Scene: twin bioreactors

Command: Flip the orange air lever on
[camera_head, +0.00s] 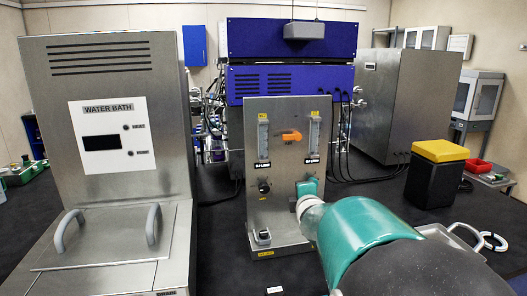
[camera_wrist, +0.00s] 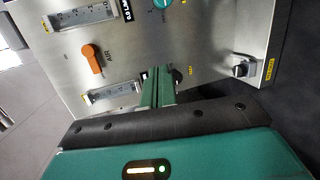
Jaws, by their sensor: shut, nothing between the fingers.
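The orange air lever (camera_head: 291,136) is on the upper middle of the steel panel, between two flow gauges. In the head view its handle lies about level. In the wrist view the lever (camera_wrist: 92,58) is left of my fingers, beside an "AIR" label, and the panel appears turned. My gripper (camera_head: 307,187) is in front of the panel's lower right, below and right of the lever. In the wrist view its teal fingers (camera_wrist: 158,78) are together with nothing between them, apart from the lever. Whether the fingertips touch the panel cannot be told.
The left gauge (camera_head: 263,140) and right gauge (camera_head: 314,137) flank the lever. A teal knob (camera_wrist: 161,3) and a metal fitting (camera_wrist: 243,68) also stick out of the panel. The water bath (camera_head: 108,130) stands at left, and a yellow-topped black bin (camera_head: 436,180) at right.

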